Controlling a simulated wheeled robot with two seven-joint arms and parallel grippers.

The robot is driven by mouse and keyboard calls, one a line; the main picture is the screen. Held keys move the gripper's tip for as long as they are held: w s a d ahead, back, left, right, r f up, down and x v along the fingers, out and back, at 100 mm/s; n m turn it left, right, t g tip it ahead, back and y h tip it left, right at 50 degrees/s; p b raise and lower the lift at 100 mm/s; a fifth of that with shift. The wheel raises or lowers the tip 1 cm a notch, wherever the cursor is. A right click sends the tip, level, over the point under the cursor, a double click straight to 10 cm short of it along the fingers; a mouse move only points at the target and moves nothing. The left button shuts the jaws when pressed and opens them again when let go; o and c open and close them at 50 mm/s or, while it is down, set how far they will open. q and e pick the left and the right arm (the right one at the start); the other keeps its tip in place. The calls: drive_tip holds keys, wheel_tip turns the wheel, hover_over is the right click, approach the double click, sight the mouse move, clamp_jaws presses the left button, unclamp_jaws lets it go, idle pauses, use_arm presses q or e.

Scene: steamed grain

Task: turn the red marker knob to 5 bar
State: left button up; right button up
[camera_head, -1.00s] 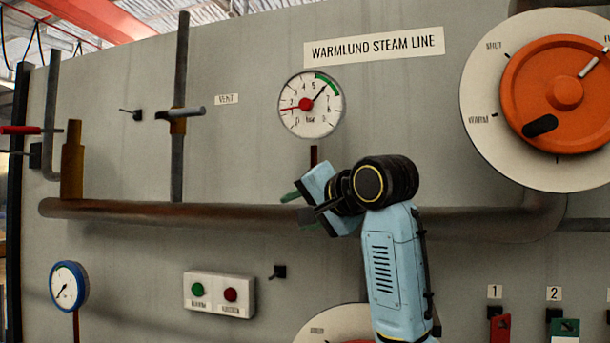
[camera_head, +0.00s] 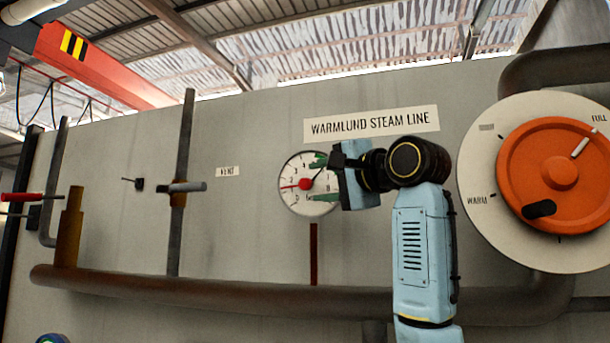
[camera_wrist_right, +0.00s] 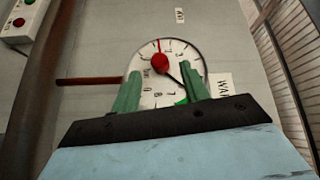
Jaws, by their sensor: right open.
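The round white pressure gauge (camera_head: 297,200) is on the grey panel under the WARMLUND STEAM LINE sign. Its red marker knob (camera_head: 306,184) is at the dial's centre, with the red pointer toward the left, near 2 or 3. A black needle points up and right. My right gripper (camera_head: 322,178) is in front of the gauge's right side, its green fingers apart. In the right wrist view the red knob (camera_wrist_right: 160,63) shows beyond and between the two open green fingers (camera_wrist_right: 163,90); no contact is visible. The right part of the dial is hidden in the head view. My left gripper is out of view.
A large orange handwheel (camera_head: 555,170) on a white disc stands to the right. A rusty pipe (camera_head: 220,293) runs below the gauge. A vent lever (camera_head: 187,187) is to the left.

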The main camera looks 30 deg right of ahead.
sight(310, 182)
drive_tip(key=w, duration=0.1)
drive_tip(key=w+p, duration=0.1)
drive_tip(key=w, duration=0.2)
drive_tip(key=shift+w+a+r, duration=0.2)
drive_tip(key=shift+a, duration=0.05)
drive_tip(key=shift+w+f+p, duration=0.1)
drive_tip(key=shift+w+p, duration=0.3)
drive_tip(key=shift+w, duration=0.15)
